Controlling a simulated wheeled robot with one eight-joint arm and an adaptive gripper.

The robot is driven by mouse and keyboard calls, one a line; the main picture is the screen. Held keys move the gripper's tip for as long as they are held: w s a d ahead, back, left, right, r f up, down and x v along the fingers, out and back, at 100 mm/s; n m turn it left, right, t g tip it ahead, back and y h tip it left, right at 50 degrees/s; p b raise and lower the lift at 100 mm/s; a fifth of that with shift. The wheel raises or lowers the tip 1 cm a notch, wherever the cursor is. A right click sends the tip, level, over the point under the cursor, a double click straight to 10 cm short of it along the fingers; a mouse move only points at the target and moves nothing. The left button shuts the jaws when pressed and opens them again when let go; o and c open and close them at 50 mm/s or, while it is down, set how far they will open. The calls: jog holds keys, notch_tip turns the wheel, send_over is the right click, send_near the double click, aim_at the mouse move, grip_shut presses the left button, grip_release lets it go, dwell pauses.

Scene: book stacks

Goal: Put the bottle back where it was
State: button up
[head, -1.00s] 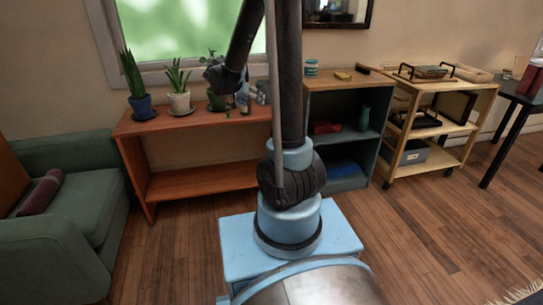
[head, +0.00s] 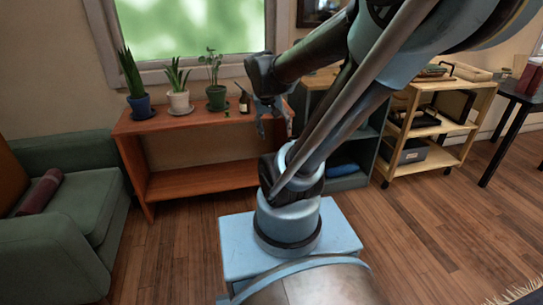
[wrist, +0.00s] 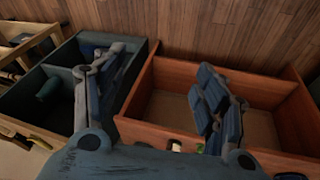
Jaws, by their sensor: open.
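A small dark bottle (head: 244,103) with a pale label stands upright on top of the orange-brown shelf (head: 190,122), right of the potted plants. My gripper (head: 276,124) is open and empty, in front of the shelf's right end and to the right of the bottle, apart from it. In the wrist view my gripper's two fingers (wrist: 155,85) are spread wide with nothing between them. A teal cylinder (wrist: 48,89) lies in view inside the dark green shelf unit (wrist: 62,120); my arm hides it in the head view.
Potted plants (head: 216,97) line the shelf's left and middle top. The dark green unit adjoins on the right, partly hidden by my arm. A wooden cart (head: 437,120) stands farther right and a green sofa (head: 75,210) at left.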

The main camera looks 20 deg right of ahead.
jog(key=s+a+f+n+y, duration=0.2)
jog(key=s+a+f, duration=0.1)
jog(key=s, duration=0.7)
jog(key=shift+s+a+f+g+y, duration=0.2)
jog(key=shift+f+g+y, duration=0.2)
jog(key=shift+f, duration=0.3)
jog(key=shift+w, duration=0.1)
jog(key=shift+w+f, duration=0.2)
jog(key=shift+w, duration=0.2)
